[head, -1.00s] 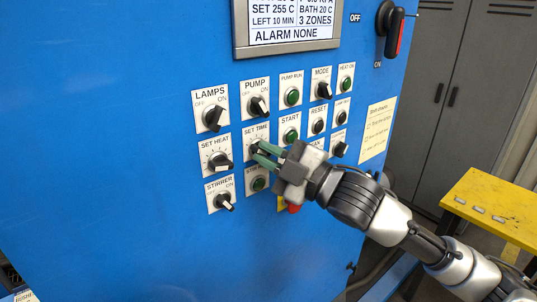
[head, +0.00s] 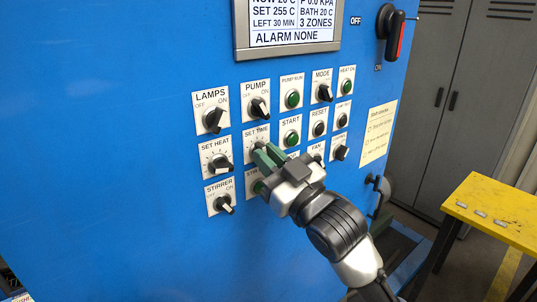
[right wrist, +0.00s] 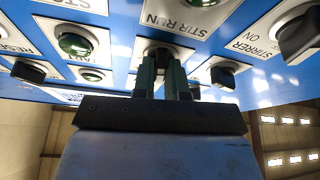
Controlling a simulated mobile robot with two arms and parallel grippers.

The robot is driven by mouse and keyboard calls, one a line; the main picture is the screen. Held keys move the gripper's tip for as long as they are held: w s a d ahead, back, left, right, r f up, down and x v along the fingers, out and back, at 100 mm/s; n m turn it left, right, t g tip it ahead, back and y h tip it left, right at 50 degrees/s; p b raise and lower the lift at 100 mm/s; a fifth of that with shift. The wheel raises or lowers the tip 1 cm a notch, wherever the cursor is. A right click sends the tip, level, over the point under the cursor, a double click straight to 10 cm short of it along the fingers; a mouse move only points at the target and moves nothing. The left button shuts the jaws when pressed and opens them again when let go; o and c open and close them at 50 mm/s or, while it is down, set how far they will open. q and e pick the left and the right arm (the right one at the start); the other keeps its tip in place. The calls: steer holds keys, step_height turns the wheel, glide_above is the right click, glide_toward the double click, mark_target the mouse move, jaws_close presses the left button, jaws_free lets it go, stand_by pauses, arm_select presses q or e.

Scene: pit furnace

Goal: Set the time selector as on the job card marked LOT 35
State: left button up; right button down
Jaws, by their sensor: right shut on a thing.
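The SET TIME selector is a small knob on a white plate (head: 250,133) in the middle of the blue panel. My right gripper (head: 261,153) is shut on its knob, coming from the lower right, and hides most of it and its pointer. In the right wrist view, the green fingers (right wrist: 166,78) close around the dark knob (right wrist: 163,52). The display (head: 290,22) reads SET 255 C, LEFT 30 MIN and ALARM NONE. No card readable as LOT 35 shows. My left gripper is out of view.
The SET HEAT knob (head: 219,162) is just left, and the START button (head: 291,137) just right. Several other knobs and buttons surround them. A pale yellow sheet (head: 378,131), too small to read, is on the panel's right. A yellow table (head: 495,205) stands at the right.

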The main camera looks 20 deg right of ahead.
steer(key=shift+m+t+h+p, duration=0.45)
steer(key=shift+m+h, duration=0.35)
steer(key=shift+m, duration=0.8)
steer(key=c, duration=1.2)
jaws_free()
steer(key=shift+o, duration=0.2)
